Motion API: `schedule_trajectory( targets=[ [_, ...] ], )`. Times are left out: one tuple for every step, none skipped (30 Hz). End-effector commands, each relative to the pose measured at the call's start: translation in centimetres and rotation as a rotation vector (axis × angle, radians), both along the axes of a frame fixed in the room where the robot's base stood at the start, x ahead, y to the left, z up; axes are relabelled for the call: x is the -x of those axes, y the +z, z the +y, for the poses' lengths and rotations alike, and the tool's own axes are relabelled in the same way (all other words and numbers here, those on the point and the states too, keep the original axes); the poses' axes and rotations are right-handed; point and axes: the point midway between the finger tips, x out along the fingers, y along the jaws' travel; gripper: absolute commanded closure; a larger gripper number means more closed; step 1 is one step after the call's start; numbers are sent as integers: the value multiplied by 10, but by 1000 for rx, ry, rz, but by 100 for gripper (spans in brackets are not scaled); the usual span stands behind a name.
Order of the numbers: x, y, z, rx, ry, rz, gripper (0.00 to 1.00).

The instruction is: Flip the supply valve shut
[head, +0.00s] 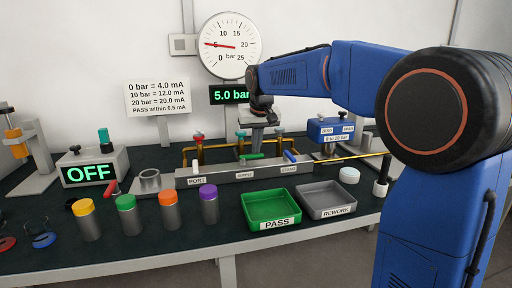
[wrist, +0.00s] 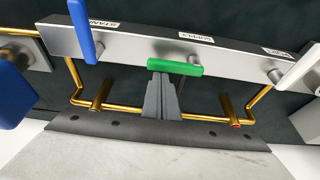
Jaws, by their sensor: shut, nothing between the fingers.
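The supply valve has a green lever (head: 252,156) on the grey manifold (head: 225,173), above the SUPPLY label. The lever lies lengthwise along the manifold, and it also shows in the wrist view (wrist: 175,67). My gripper (wrist: 158,78) is shut and empty, with its tips right at the lever's side near one end. I cannot tell whether they touch it. In the head view my gripper is at the end of the blue arm, behind the manifold. The blue STAND lever (wrist: 82,30) and the white PORT lever (wrist: 298,66) flank it, both turned across the manifold.
Brass pipes (wrist: 100,97) run beside the manifold. The gauge (head: 229,45) points near 5, and the display (head: 230,95) reads 5.0 bar. The green PASS tray (head: 270,205), grey REWORK tray (head: 326,198) and several capped cylinders stand in front. A box (head: 92,170) reads OFF.

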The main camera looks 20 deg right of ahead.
Motion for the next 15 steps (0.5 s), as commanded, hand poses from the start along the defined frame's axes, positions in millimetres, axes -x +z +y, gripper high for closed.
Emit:
schedule_trajectory(
  targets=[
    [1,0,0,1,-7,0,100],
    [1,0,0,1,-12,0,100],
    [1,0,0,2,-23,0,100],
    [2,0,0,1,-31,0,100],
    [2,0,0,1,-37,0,100],
    [2,0,0,1,-44,1,100],
    [3,0,0,1,-47,1,100],
    [3,0,0,0,-51,1,100],
    [3,0,-1,0,-57,1,100],
    [4,0,-1,0,-61,1,100],
    [4,0,-1,0,-67,1,100],
    [4,0,-1,0,-76,1,100],
    [5,0,-1,0,-85,1,100],
    [5,0,-1,1,-94,1,100],
    [6,0,-1,1,-108,1,100]
  ],
)
